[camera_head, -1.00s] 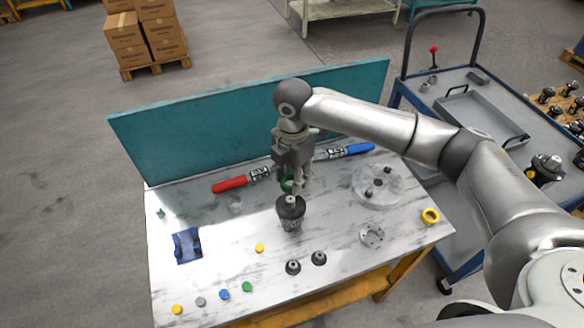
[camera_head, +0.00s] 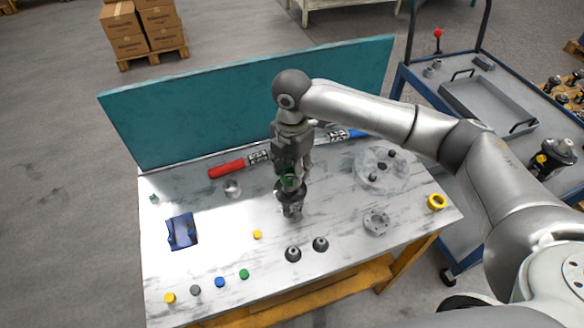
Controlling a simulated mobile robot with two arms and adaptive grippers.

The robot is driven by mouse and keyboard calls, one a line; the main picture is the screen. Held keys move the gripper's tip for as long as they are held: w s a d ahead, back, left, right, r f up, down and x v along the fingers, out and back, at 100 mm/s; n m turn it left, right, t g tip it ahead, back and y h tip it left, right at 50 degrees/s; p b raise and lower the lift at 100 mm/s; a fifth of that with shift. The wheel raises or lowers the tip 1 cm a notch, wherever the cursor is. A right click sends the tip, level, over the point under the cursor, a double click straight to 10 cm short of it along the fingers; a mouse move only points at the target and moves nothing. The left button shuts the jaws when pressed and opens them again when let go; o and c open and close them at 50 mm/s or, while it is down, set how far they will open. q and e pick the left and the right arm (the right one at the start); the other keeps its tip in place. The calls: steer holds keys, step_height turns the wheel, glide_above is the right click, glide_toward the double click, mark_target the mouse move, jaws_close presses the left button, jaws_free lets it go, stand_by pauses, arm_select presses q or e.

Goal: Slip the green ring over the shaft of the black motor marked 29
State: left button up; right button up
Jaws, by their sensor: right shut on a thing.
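The black motor (camera_head: 291,208) stands upright near the middle of the table; its marking is too small to read. My right gripper (camera_head: 291,178) points down directly above it, shut on the green ring (camera_head: 289,182). The ring is at the top of the motor, partly covered by the fingers. The motor's shaft is hidden by the ring and fingers, so I cannot tell whether the ring is around the shaft or just over it. My left gripper is not in view.
Two dark cones (camera_head: 293,254) stand in front of the motor. A blue holder (camera_head: 182,231) and several small caps are at left. A teal panel (camera_head: 200,115) stands behind.

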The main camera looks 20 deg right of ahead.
steer(key=shift+p, duration=1.15)
stand_by(0.9)
steer(key=shift+f, duration=0.3)
steer(key=shift+f+b, duration=0.5)
steer(key=shift+f, duration=0.75)
steer(key=o, duration=0.8)
